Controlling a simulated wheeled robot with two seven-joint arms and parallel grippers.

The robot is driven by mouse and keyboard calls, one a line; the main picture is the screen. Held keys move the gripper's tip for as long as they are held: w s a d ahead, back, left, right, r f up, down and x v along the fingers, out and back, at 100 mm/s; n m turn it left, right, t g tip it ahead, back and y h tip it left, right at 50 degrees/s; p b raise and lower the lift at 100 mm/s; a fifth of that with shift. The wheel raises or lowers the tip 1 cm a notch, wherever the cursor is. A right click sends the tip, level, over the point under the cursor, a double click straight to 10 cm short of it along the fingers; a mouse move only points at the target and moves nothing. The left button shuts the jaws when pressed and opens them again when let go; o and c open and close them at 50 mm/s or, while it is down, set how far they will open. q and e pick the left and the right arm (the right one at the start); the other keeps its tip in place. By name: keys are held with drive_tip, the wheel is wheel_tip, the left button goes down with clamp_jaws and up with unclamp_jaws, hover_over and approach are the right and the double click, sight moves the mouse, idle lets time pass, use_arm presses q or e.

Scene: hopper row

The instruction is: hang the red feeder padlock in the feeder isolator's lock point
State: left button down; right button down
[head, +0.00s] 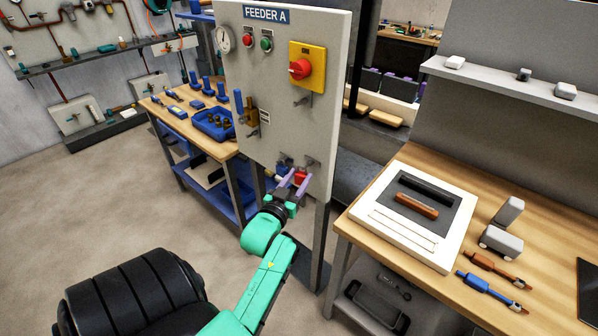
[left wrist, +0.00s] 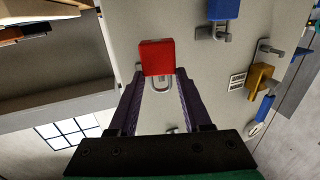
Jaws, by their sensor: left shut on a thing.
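The red padlock (head: 300,177) is between the fingers of my left gripper (head: 292,183), low in front of the FEEDER A panel. In the left wrist view the red padlock (left wrist: 157,57) sits between the fingertips (left wrist: 160,74), its pale shackle partly visible. Whether it still touches a peg behind it cannot be told. The feeder isolator (head: 307,68) is a yellow plate with a red rotary handle, higher on the panel. A small grey metal piece (head: 302,100) sticks out just below it. My right gripper is not in view.
A blue padlock (left wrist: 223,10) hangs on a peg beside the red one. A brass-coloured piece (head: 252,117) is at the panel's left side. A wooden bench (head: 375,235) with a white-framed tray stands right of the panel. A tool bench with a blue bin (head: 213,124) stands behind left.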

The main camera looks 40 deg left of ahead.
use_arm(q)
drive_tip(key=shift+s+p, duration=0.45)
drive_tip(key=shift+s, duration=0.7)
drive_tip(key=c, duration=0.9)
unclamp_jaws()
drive_tip(key=shift+c, duration=0.2)
clamp_jaws()
drive_tip(key=shift+r, duration=0.2)
